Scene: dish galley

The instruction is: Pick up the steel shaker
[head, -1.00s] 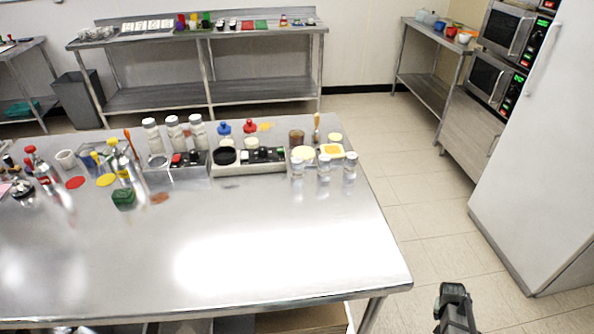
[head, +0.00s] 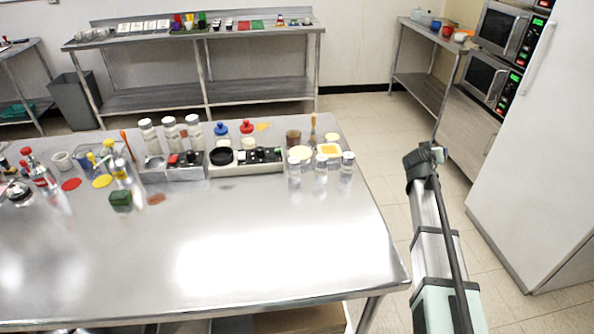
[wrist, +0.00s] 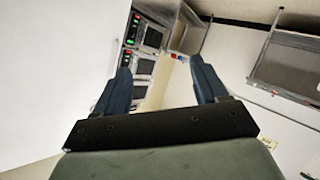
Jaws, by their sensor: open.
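I cannot tell for sure which container is the steel shaker. Several small shaker-like containers stand upright on the steel table (head: 270,255). A short clear-and-silver one (head: 294,172) is at the front right, with a middle one (head: 320,170) and a right one (head: 346,166) beside it. Taller white-capped bottles (head: 170,130) stand farther back. My gripper (head: 436,153) is off the table's right side, apart from all of them. In the wrist view, its two dark fingers (wrist: 163,75) are spread with nothing between them.
Red- and blue-capped bottles (head: 246,132), a condiment holder (head: 245,165) and a green block (head: 120,200) crowd the table's back and left. Its front is clear. A white fridge (head: 540,150) and microwaves (head: 490,75) stand on the right.

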